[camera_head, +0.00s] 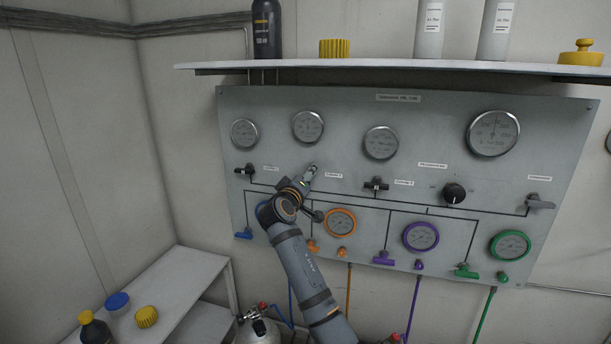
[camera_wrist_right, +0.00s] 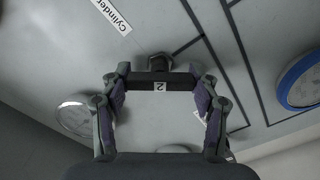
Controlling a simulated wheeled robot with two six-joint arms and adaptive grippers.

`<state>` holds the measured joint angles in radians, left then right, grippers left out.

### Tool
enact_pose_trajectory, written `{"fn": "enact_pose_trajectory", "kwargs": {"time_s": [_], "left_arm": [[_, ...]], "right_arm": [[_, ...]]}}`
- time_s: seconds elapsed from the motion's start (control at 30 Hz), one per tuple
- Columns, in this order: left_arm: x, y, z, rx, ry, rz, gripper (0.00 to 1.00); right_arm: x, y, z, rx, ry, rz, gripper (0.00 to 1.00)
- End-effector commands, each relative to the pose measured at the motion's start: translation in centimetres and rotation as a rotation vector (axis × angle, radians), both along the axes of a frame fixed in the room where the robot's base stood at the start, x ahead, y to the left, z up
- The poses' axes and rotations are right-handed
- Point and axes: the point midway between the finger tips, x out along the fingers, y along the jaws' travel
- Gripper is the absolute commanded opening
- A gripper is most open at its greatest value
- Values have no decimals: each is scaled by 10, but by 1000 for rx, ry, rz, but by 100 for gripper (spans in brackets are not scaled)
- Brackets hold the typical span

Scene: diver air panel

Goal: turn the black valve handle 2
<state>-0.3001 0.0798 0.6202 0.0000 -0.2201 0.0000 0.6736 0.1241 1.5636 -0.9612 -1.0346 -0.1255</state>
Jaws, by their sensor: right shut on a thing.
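The black valve handle 2 (camera_wrist_right: 160,86) is a short dark bar with a white label "2", on a dark hub on the grey panel. My right gripper (camera_wrist_right: 160,77) is shut on it, with one finger at each end of the bar. In the head view my right gripper (camera_head: 311,174) is at the panel beside the "Cylinder" label and largely hides the handle. My left gripper is not in view.
Similar black handles stand on the panel (camera_head: 450,130) to the left (camera_head: 245,170) and right (camera_head: 376,185). A round black knob (camera_head: 454,193) and a grey lever (camera_head: 540,202) are farther right. Gauges sit above and below. A shelf (camera_head: 400,66) juts out above the panel.

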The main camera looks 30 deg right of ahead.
Motion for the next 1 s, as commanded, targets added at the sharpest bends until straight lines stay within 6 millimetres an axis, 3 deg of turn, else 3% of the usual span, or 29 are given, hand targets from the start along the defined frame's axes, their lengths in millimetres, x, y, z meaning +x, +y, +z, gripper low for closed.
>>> {"fn": "enact_pose_trajectory", "kwargs": {"time_s": [0.5, 1.0], "left_arm": [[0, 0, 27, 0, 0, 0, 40], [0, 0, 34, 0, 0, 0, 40]], "right_arm": [[1, 1, 0, -257, 304, 1, 30], [1, 1, -2, -337, 396, 2, 30]]}}
